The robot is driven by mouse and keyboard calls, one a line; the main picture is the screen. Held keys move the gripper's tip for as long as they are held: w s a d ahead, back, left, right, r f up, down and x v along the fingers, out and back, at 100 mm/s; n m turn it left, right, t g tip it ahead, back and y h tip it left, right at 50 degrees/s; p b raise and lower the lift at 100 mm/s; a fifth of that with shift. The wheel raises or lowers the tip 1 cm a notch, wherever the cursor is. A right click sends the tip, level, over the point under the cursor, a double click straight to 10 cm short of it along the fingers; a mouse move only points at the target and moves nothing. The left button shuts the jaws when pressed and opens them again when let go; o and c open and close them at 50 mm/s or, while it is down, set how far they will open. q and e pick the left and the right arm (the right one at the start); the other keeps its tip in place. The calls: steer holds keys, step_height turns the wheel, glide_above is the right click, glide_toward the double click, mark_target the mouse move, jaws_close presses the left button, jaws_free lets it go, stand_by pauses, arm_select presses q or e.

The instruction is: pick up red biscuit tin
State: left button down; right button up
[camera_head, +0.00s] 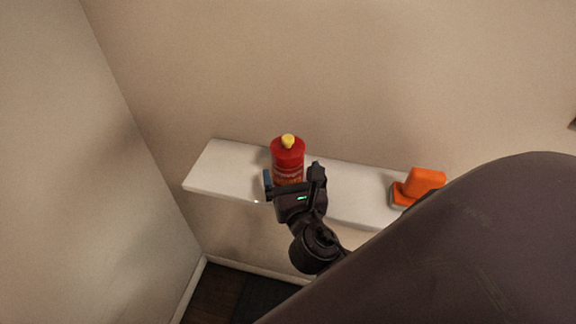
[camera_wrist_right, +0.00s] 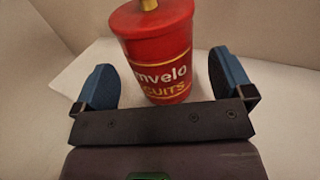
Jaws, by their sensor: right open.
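The red biscuit tin (camera_head: 287,156) stands upright on a white wall shelf (camera_head: 226,172), with a yellow knob on its lid. In the right wrist view the tin (camera_wrist_right: 160,55) shows part of its lettering, "mvelo" and "cuits". My right gripper (camera_head: 293,178) is open in front of the tin. In the right wrist view its two blue-padded fingers (camera_wrist_right: 165,82) stand to either side of the tin's lower part, with gaps on both sides. The tin's base is partly hidden by the gripper in the head view. My left gripper is not in view.
An orange-handled object (camera_head: 422,183) with a grey base sits on the shelf to the right. The back wall (camera_head: 330,70) is close behind the tin, and a side wall (camera_head: 60,180) lies to the left. The shelf is clear left of the tin.

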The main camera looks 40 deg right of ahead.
mark_target(291, 172)
steer(key=x, duration=0.4)
steer(key=shift+f, duration=0.1)
steer(key=c, duration=1.1)
